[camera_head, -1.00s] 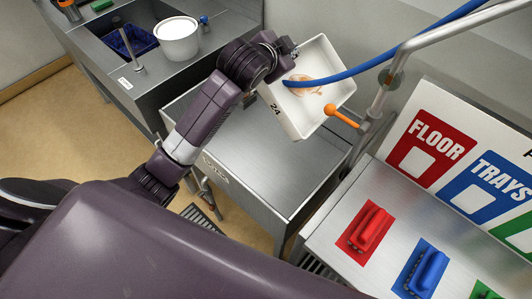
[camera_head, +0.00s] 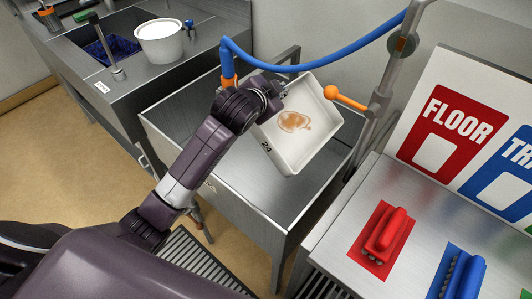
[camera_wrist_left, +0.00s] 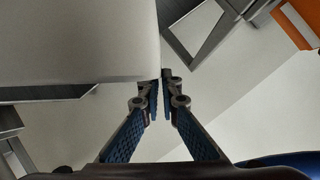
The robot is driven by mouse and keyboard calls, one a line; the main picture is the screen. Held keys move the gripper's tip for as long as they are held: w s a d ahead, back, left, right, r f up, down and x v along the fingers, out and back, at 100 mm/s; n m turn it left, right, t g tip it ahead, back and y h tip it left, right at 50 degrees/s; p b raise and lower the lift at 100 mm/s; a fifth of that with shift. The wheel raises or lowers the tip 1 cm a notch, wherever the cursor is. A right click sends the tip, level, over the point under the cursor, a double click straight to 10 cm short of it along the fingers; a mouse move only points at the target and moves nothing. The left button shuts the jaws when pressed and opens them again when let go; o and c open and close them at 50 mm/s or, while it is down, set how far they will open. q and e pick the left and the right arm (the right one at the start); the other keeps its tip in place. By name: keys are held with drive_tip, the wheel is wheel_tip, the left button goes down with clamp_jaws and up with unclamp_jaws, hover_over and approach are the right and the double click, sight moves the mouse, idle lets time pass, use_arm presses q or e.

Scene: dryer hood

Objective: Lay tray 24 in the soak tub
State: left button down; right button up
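Tray 24 (camera_head: 322,149) is a white shallow tray with a brown stain inside and "24" on its rim. It hangs tilted, its open face towards the head camera, above a grey metal basin (camera_head: 217,181). My left gripper (camera_head: 284,92) is at the tray's upper left edge and appears shut on its wall. In the left wrist view the fingertips (camera_wrist_left: 160,82) meet at the edge of the pale tray (camera_wrist_left: 75,40). My right gripper is not visible.
A blue hose (camera_head: 310,66) arches behind the tray. An orange-knobbed lever (camera_head: 346,99) on a metal post (camera_head: 385,85) is close to the tray's right edge. A white bucket (camera_head: 162,42) and blue basket (camera_head: 110,51) are upper left. Red (camera_head: 386,232) and blue (camera_head: 459,275) brushes lie right.

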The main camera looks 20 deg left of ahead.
use_arm(q)
wheel_tip(320, 180, down, 18)
idle(0.4)
drive_tip(key=shift+f, duration=0.1)
drive_tip(key=c, duration=2.6)
unclamp_jaws()
drive_tip(key=shift+f+b, duration=0.2)
drive_tip(key=shift+b, duration=0.1)
drive_tip(key=shift+c, duration=0.2)
drive_tip(key=o, duration=0.5)
drive_tip(key=shift+s, duration=0.1)
drive_tip(key=shift+r, duration=0.1)
